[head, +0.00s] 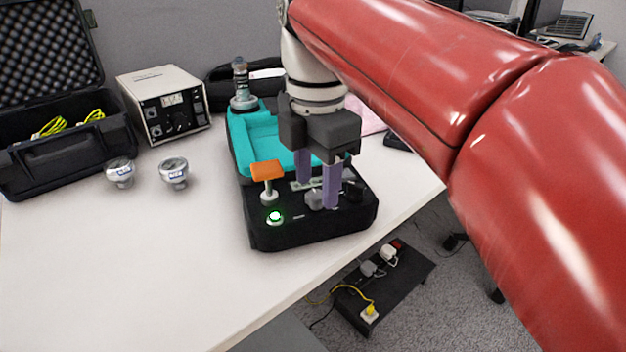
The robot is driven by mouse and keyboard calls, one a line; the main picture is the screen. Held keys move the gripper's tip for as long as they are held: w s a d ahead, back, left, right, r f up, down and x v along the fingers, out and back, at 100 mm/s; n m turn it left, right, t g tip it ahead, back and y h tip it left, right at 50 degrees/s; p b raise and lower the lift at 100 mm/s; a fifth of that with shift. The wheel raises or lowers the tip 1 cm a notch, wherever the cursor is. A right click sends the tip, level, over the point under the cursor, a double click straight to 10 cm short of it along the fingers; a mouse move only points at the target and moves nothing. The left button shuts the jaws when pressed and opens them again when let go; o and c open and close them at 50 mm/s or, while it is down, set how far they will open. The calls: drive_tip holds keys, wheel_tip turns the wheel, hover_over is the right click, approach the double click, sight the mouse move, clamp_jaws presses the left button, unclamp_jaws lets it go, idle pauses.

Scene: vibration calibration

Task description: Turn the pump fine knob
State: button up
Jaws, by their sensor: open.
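The pump unit (262,236) is a black and teal device near the table's front edge. Its black panel carries an orange-topped lever (267,171), a lit green button (275,217), a small grey knob (314,200) and a dark knob (353,190) at the right. I cannot tell which knob is the pump fine knob. My gripper (318,195) points down over the panel with its two purple fingers apart. The grey knob shows between the fingertips, partly hidden by the right finger. I cannot tell whether the fingers touch it.
An open black foam-lined case (70,150) with yellow cables stands at the left, beside a white control box (165,103). Two silver round sensors (120,172) (174,172) sit on the table (130,270). The table's front left is clear. A power strip (385,290) lies below.

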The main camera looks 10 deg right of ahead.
drive_tip(key=shift+f, duration=0.7)
drive_tip(key=c, duration=1)
